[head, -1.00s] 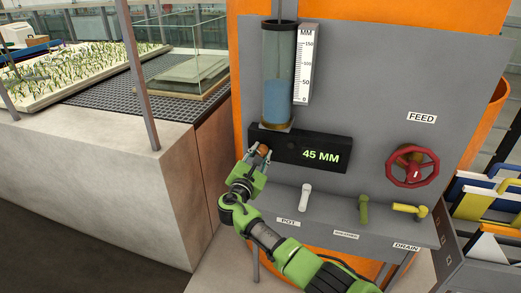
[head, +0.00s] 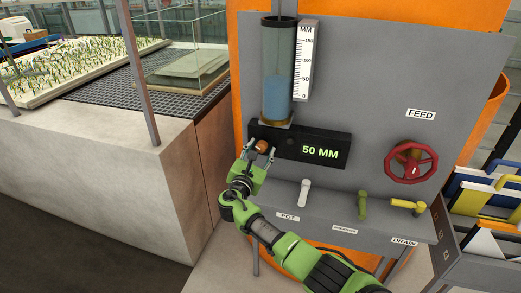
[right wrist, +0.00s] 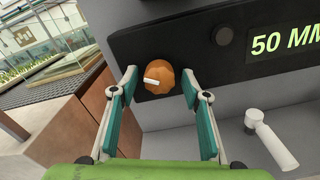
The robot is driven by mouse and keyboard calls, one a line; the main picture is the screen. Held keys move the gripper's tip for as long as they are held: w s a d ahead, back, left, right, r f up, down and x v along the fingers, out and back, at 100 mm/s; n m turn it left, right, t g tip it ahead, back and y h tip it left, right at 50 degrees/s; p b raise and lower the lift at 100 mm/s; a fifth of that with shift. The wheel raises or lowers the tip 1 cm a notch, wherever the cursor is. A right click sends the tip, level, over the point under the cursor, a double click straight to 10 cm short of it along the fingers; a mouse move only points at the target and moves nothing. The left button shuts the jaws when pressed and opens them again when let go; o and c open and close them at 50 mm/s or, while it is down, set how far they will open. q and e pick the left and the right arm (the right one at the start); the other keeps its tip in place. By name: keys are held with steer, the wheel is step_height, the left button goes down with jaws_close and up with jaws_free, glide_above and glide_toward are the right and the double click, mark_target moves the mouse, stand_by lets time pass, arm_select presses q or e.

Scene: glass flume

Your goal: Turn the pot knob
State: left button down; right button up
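A faceted brown knob (head: 262,145) with a white mark sits at the left end of the black display box (head: 290,142). The display reads 50 MM. My right gripper (head: 260,152) is in front of the knob. In the right wrist view its two teal fingers (right wrist: 159,82) are spread, one on each side of the brown knob (right wrist: 168,72), with gaps visible; they do not seem to grip it. The POT label (head: 288,216) is lower on the panel, below a white-handled lever (head: 304,193). My left gripper is not in view.
Above the box stands a clear cylinder (head: 278,62) of blue water beside a scale (head: 305,60). To the right are a green lever (head: 363,205), a yellow lever (head: 407,205) and a red FEED wheel (head: 411,163). A small black button (right wrist: 223,35) is right of the knob.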

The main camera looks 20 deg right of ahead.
steer(key=shift+r, duration=0.1)
steer(key=v, duration=1.2)
stand_by(0.6)
